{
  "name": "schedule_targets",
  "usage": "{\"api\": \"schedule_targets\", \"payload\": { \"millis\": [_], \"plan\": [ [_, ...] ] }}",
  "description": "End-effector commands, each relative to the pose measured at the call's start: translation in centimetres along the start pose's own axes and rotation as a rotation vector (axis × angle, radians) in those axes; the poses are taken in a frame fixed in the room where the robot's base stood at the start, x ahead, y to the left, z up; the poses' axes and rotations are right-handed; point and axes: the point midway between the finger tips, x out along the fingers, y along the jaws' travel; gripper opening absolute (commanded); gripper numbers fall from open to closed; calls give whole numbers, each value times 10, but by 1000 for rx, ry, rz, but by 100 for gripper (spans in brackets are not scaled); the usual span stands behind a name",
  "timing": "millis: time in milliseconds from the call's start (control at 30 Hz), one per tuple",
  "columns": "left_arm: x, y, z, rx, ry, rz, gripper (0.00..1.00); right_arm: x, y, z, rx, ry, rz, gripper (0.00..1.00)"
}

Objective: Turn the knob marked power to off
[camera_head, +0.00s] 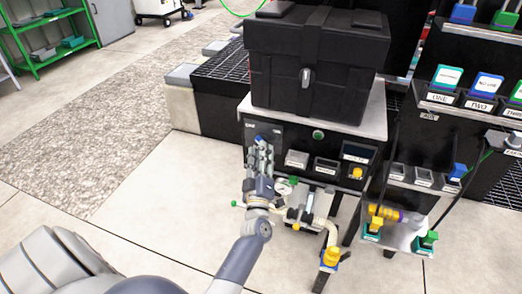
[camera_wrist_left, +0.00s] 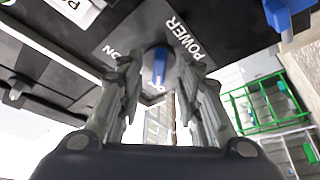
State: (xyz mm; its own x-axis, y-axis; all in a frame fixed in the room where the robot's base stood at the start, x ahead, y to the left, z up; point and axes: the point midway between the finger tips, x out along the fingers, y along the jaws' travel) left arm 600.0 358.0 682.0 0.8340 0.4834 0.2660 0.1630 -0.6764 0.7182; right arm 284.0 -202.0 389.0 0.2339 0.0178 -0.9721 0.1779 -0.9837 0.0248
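The power knob (camera_wrist_left: 159,66) has a blue grip on a round base, on a dark panel with "POWER" and "ON" printed beside it in the left wrist view. My left gripper (camera_wrist_left: 158,62) has its two grey fingers apart, one on each side of the knob, with visible gaps to the blue grip. In the head view, my left gripper (camera_head: 260,146) is at the left end of the dark front panel (camera_head: 319,136) and hides the knob there. My right gripper is not in view.
A black case (camera_head: 318,62) sits on top of the unit, above the panel. Right of my gripper are labelled sockets (camera_head: 297,158) and a yellow button (camera_head: 357,172). Pipes with a yellow fitting (camera_head: 331,256) stand below. Open floor lies to the left.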

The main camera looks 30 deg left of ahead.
Motion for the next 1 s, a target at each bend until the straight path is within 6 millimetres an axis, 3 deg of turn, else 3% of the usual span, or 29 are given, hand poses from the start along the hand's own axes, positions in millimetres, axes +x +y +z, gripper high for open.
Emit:
{"api": "schedule_targets", "payload": {
  "millis": [300,500,1000],
  "plan": [
    [-68,-1,1,0,-4,-2,32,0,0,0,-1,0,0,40],
    [-95,0,1,-2,-3,-1,32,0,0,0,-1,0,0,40],
    [-103,0,1,-2,-1,0,32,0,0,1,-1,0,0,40]
  ]
}}
